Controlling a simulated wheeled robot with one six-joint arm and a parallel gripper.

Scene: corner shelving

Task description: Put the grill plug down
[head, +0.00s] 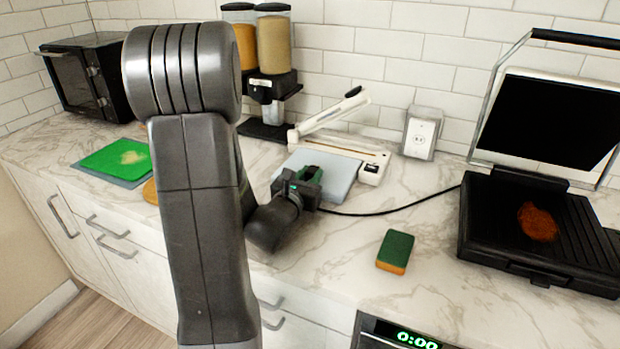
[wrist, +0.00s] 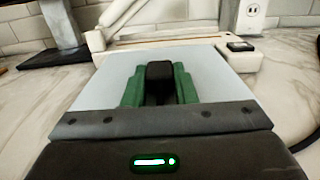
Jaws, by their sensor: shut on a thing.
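My gripper (head: 309,174) is over the counter in the middle of the head view, in front of the white appliance. In the wrist view its green fingers (wrist: 160,86) are shut on the black grill plug (wrist: 159,82). In the head view the plug is hidden by the gripper. A black cord (head: 400,205) runs from beside the gripper across the counter to the open black grill (head: 490,225) at the right. A reddish-brown patty lies on the grill's lower plate. I cannot tell whether the plug touches the surface below.
A grey board (head: 340,178) and a white lever appliance (head: 374,172) lie just behind my gripper. A wall outlet (head: 421,133) is at the back. A green and orange sponge (head: 395,251) lies front right. A dispenser (head: 272,45) and green mat (head: 112,158) are left. Counter around the sponge is clear.

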